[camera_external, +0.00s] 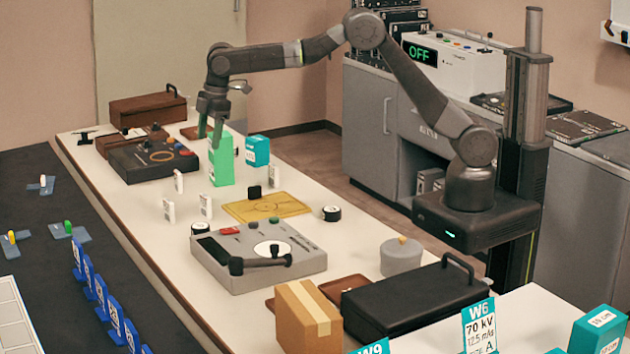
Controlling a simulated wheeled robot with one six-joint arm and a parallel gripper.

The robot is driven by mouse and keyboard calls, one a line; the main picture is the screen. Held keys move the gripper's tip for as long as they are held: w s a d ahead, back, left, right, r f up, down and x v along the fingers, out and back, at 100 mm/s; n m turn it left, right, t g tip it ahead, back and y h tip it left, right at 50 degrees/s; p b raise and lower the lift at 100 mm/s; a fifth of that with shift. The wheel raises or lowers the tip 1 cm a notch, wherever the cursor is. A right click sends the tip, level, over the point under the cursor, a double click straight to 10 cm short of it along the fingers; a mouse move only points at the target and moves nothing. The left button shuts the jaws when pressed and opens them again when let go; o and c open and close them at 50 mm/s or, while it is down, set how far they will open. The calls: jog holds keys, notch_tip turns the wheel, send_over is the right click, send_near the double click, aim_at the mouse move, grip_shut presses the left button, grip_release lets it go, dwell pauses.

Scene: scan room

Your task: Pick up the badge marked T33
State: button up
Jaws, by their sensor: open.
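Several small white upright tags stand on the long white table: one left of the green box (178,181), one partly beside that box (194,173), two nearer the front (169,211) (205,206), and one to the right (274,176). Their marks are too small to read, so I cannot tell which, if any, is the T33 badge. My gripper (210,130) is open, points down and appears empty. It is over the table's far part, by the top of the green box (221,163). I cannot tell whether it touches the box.
A dark device (150,160) and a brown case (148,109) stand at the table's far end. A teal box (258,151), yellow board (267,207), grey console (258,259), cardboard box (308,318) and black case (400,303) crowd the table. Blue tags (101,290) line the dark surface at left.

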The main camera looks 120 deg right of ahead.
aim_at(205, 196)
jog(key=shift+n+g+y, duration=0.3)
jog(key=shift+n+y, duration=0.1)
jog(key=a+f, duration=0.1)
jog(key=f, duration=0.3)
jog(key=w+f, duration=0.1)
jog(key=f, duration=0.3)
jog(key=w+a+f+p, duration=0.1)
jog(key=f, duration=0.3)
jog(key=shift+w+a+f, duration=0.15)
jog(key=shift+a+f, duration=0.2)
jog(key=shift+w+f+p, duration=0.2)
jog(key=shift+f+p, duration=0.15)
jog(key=shift+f, duration=0.6)
jog(key=shift+w+f+p, duration=0.25)
jog(key=shift+f+p, duration=0.05)
jog(key=shift+f, duration=0.7)
jog(key=shift+w+f+p, duration=0.2)
jog(key=shift+f+p, duration=0.15)
jog(key=shift+f, duration=0.6)
jog(key=c, duration=1)
jog(key=shift+c, duration=0.2)
